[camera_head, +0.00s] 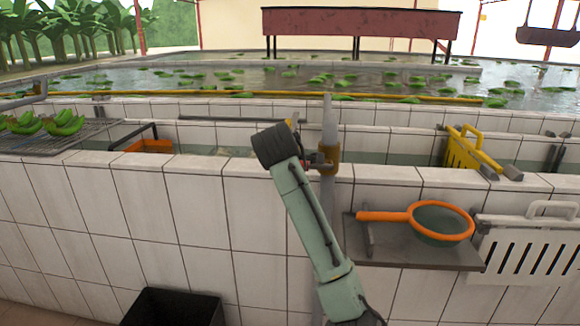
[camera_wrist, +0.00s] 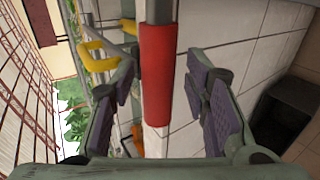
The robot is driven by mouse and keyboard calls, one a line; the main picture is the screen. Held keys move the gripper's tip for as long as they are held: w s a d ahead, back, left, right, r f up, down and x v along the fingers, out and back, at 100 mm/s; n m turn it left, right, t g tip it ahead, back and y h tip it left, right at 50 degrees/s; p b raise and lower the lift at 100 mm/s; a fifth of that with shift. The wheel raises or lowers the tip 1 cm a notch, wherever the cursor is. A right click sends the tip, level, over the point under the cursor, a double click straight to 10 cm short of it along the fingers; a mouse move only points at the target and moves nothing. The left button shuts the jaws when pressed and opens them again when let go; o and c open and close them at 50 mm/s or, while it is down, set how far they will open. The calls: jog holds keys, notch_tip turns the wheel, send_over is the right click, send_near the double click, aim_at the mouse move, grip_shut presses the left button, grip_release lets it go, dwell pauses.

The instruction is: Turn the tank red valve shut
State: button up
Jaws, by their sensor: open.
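The red valve part (camera_wrist: 160,75) shows in the wrist view as a red sleeve on a grey bar, with a pale length below it. My gripper (camera_wrist: 163,90) is open, with one dark-padded finger on each side of the red sleeve. Gaps show between the sleeve and both fingers; I cannot tell the depth between them. In the head view, a grey upright pipe (camera_head: 329,122) with a brownish collar (camera_head: 328,160) stands at the tank wall. A small red piece (camera_head: 312,158) shows beside the collar, partly hidden by my arm. My fingers are largely hidden there.
An orange-rimmed net (camera_head: 440,222) lies on a grey shelf (camera_head: 375,250) right of the pipe. A white slotted crate (camera_head: 530,250) hangs further right. A black bin (camera_head: 175,305) stands on the floor at lower left.

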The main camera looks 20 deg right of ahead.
jog(key=v, duration=1.2)
jog(key=shift+f, duration=0.1)
